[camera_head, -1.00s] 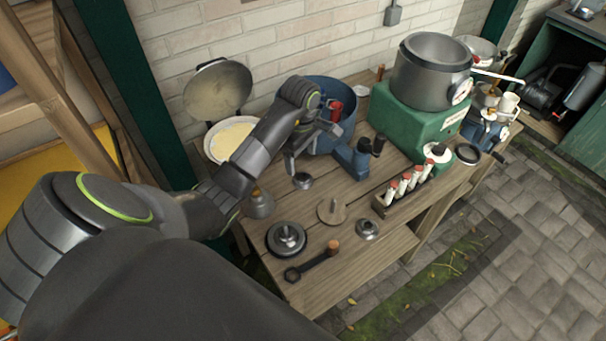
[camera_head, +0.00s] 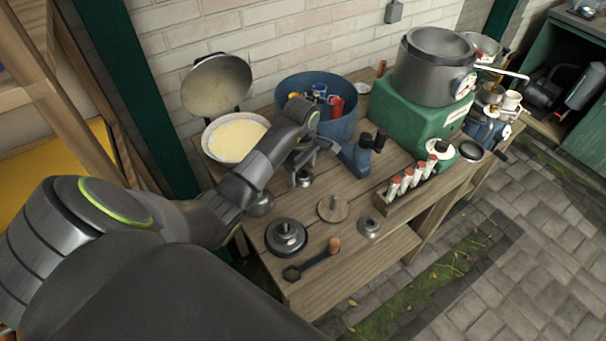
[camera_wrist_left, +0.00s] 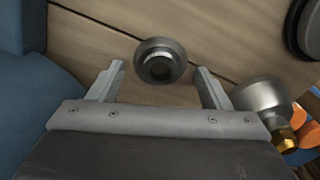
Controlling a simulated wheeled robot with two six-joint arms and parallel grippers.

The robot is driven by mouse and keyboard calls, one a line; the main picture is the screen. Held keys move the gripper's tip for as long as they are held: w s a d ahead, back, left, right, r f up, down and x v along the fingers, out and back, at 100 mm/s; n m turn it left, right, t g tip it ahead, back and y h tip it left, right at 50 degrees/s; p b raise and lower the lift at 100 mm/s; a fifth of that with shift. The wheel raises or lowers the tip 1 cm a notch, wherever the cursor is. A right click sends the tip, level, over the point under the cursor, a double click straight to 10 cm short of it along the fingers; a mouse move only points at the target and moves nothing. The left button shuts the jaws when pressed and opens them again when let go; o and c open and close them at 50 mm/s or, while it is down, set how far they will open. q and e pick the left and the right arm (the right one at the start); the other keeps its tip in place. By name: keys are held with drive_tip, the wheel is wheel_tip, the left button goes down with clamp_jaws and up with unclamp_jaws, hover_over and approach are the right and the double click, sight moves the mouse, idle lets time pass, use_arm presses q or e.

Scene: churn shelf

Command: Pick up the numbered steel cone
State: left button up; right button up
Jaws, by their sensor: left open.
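A small round steel piece with a dark hollow centre (camera_wrist_left: 160,64), which looks like the steel cone, stands on the wooden bench. No number is readable on it. In the head view the same piece (camera_head: 304,179) shows just below my left gripper (camera_head: 302,170). In the left wrist view my left gripper (camera_wrist_left: 159,72) is open, with one finger on each side of the piece and a gap to both. The piece sits at the level of the fingertips and is not held. I cannot tell the remaining height above the bench.
A blue tub (camera_head: 337,128) and a blue tool (camera_head: 356,158) stand close by. A steel bell-shaped piece (camera_wrist_left: 262,97) is near the right finger. A dark disc (camera_head: 286,238), wooden disc (camera_head: 332,209), steel ring (camera_head: 369,228) and bottle rack (camera_head: 385,204) stand nearer the front.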

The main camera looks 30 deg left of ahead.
use_arm(q)
drive_tip(key=c, duration=1.1)
drive_tip(key=shift+r, duration=0.3)
drive_tip(key=c, duration=0.3)
wheel_tip(320, 180, up, 5)
drive_tip(key=shift+r, duration=0.15)
clamp_jaws()
drive_tip(key=shift+r+p, duration=2.05)
drive_tip(key=shift+p, duration=0.15)
